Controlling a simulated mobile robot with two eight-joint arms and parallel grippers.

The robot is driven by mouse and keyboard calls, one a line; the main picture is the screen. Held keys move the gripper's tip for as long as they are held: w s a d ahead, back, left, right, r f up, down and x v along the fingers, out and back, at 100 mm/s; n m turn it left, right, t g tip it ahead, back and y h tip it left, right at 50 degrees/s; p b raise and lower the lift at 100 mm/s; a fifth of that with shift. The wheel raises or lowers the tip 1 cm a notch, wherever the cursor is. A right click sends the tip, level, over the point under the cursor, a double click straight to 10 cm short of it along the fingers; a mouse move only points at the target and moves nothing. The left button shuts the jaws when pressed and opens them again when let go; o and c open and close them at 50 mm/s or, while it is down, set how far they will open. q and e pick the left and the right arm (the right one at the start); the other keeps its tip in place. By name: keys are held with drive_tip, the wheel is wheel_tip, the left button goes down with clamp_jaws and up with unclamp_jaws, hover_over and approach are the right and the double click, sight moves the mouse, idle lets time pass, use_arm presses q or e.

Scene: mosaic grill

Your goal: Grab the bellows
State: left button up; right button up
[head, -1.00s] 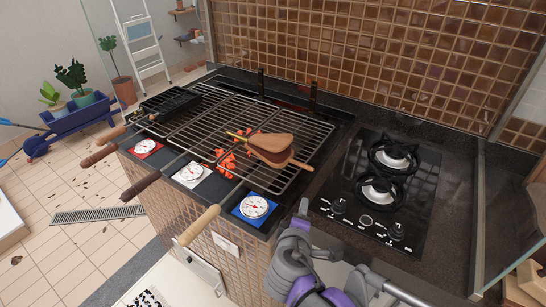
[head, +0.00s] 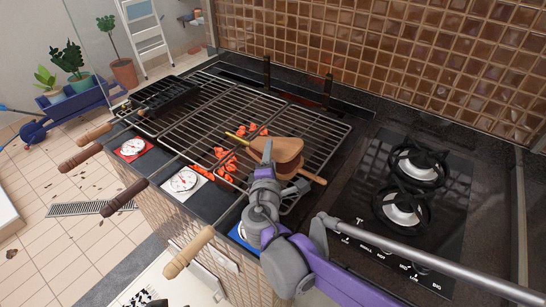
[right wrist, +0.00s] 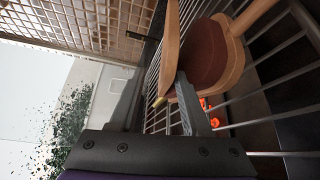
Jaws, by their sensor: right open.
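The bellows (head: 282,149), with tan wooden boards and a brown leather body, lies on the right part of the grill grate, its brass-coloured tip pointing left and its handles toward the right. My right gripper (head: 266,158) is open at the near side of the bellows. In the right wrist view the bellows (right wrist: 208,55) stands large in front of my right gripper (right wrist: 162,105). The edge of one wooden board shows in line with the gap between the fingers. I cannot tell whether a finger touches it. My left gripper is not in view.
The grill grate (head: 195,115) has orange-red embers (head: 226,160) beneath it. Wooden crank handles (head: 190,252) stick out along its front. A black gas hob (head: 372,180) is on the right under my arm. A tiled wall (head: 400,50) rises behind.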

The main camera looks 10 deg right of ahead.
sight(275, 138)
drive_tip(key=x, duration=0.5)
drive_tip(key=shift+w+d+f, duration=0.15)
drive_tip(key=shift+d+f, duration=0.15)
drive_tip(key=shift+f, duration=0.05)
clamp_jaws()
idle(1.1)
